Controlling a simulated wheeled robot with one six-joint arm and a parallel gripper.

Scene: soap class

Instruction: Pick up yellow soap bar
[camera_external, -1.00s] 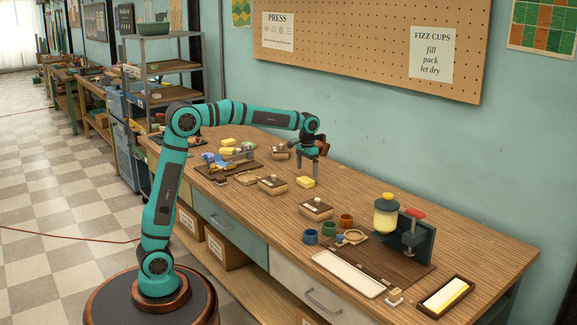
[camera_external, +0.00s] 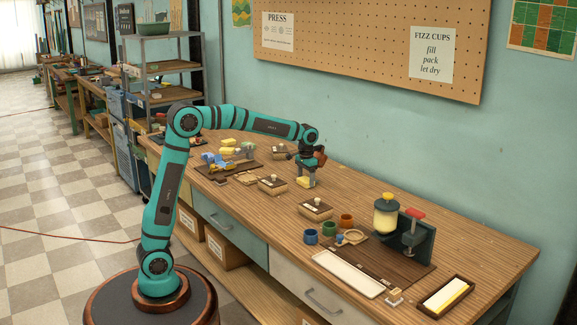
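The bar appears to rest on the bench. Other yellow bars (camera_external: 228,142) sit further left near a dark tray.
Coloured cups (camera_external: 310,237), a white tray (camera_external: 348,273) and a press with a yellow jar (camera_external: 386,215) are further right.

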